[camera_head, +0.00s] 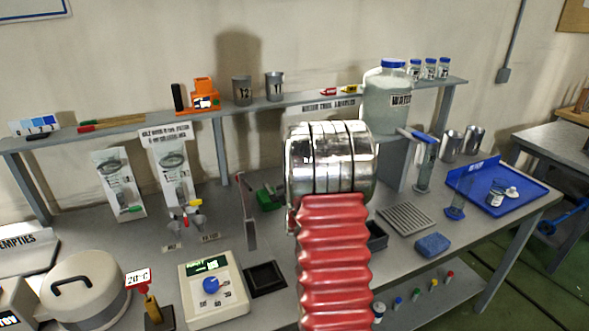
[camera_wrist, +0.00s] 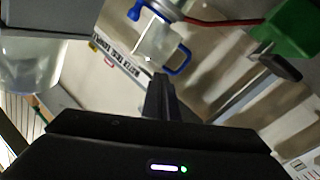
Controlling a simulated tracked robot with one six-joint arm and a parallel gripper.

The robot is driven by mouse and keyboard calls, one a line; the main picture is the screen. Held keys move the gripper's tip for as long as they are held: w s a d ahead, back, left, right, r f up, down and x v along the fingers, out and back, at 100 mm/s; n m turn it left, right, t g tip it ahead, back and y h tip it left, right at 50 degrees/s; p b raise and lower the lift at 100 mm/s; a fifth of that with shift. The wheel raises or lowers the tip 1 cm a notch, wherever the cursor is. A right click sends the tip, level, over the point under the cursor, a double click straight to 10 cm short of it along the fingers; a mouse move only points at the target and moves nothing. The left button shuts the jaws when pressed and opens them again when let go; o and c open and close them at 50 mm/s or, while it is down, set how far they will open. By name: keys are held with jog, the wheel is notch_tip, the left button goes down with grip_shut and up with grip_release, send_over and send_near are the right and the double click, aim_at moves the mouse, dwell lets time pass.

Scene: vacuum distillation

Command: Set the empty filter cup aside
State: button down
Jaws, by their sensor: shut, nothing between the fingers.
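I cannot tell for sure which object is the empty filter cup. A clear vessel with blue fittings (camera_wrist: 155,40) shows at the top of the wrist view, with a red line running off to the right. My gripper (camera_wrist: 162,88) is shut and empty, its narrow fingertips just below that vessel in the picture and apparently apart from it. In the head view my arm hides the gripper and the middle of the bench. A grey platform marked EMPTIES (camera_head: 22,248) lies at the left edge.
A blue tray (camera_head: 520,188) with small glassware is at right. The water jug (camera_head: 388,98) stands on the rear shelf. A digital instrument (camera_head: 212,292) and a round lidded pot (camera_head: 85,288) occupy the front left. A green block (camera_wrist: 292,28) is at the wrist view's upper right.

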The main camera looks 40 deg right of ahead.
jog(key=s+f+n+t+y, duration=0.2)
jog(key=s+n+y, duration=0.2)
jog(key=n, duration=0.5)
jog(key=s+a+f+n+t+y, duration=0.1)
jog(key=s+n+y, duration=0.3)
jog(key=n, duration=0.5)
jog(key=shift+s+a+f+n+t+y, duration=0.15)
jog(key=shift+s+f+n+t+y, duration=0.3)
jog(key=shift+s, duration=0.55)
jog(key=shift+w+r, duration=0.1)
jog(key=x, duration=1.4)
jog(key=shift+h, duration=0.25)
